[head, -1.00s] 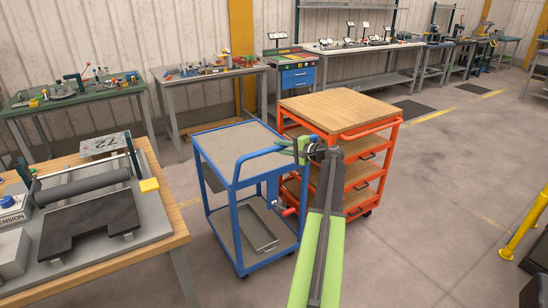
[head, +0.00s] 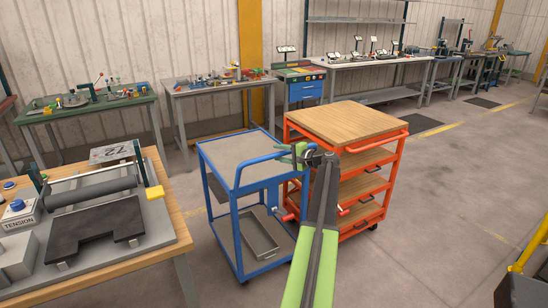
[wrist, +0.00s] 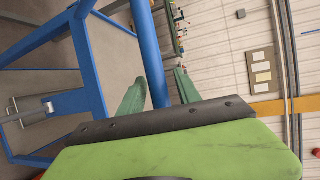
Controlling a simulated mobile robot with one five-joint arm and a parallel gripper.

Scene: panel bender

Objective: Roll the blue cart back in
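The blue cart (head: 225,165) stands between the workbench and the orange cart in the head view. It has a grey top, a lower shelf holding a grey tray, and a raised blue handle (head: 258,158) on its near right side. My gripper (head: 299,155) is at the right end of this handle. In the wrist view the green fingers of my gripper (wrist: 158,88) are apart, one on each side of a blue bar (wrist: 148,45). A slim gap shows between the bar and the right finger. Part of the bar is hidden behind my gripper's body.
An orange cart (head: 345,123) with a wooden top stands close on the right of the blue cart. A wooden workbench (head: 172,205) with a roller fixture is close on the left. Benches line the wall.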

